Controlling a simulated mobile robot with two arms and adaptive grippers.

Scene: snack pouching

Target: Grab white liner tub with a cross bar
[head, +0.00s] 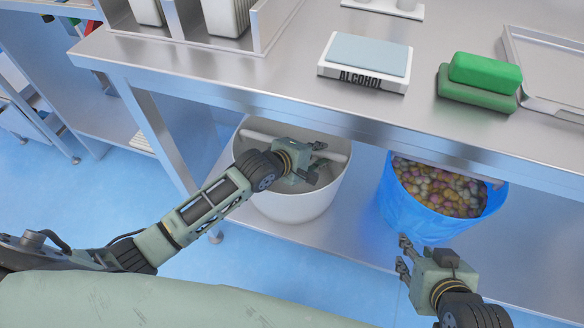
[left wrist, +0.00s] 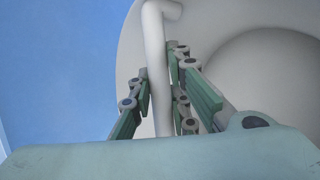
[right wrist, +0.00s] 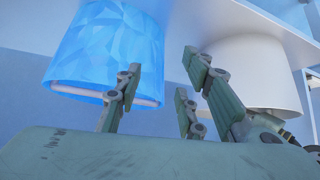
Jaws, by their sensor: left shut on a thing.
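The white liner tub (head: 292,207) stands on the lower shelf under the steel table, with a white cross bar (head: 262,137) across its top. It also shows in the left wrist view (left wrist: 133,50), where the cross bar (left wrist: 155,60) runs between the fingers. My left gripper (head: 312,160) is at the tub's mouth, shut on the cross bar. The gripper hides the middle of the bar. My right gripper (head: 404,258) is open and empty, in front of the blue tub; its fingers stand apart in the right wrist view (right wrist: 155,95).
A blue tub (head: 425,215) filled with small colourful pieces stands to the right on the lower shelf. The table edge (head: 330,125) hangs above both tubs. An alcohol pad box (head: 365,65), green sponges (head: 482,80) and a metal tray (head: 545,70) sit on top.

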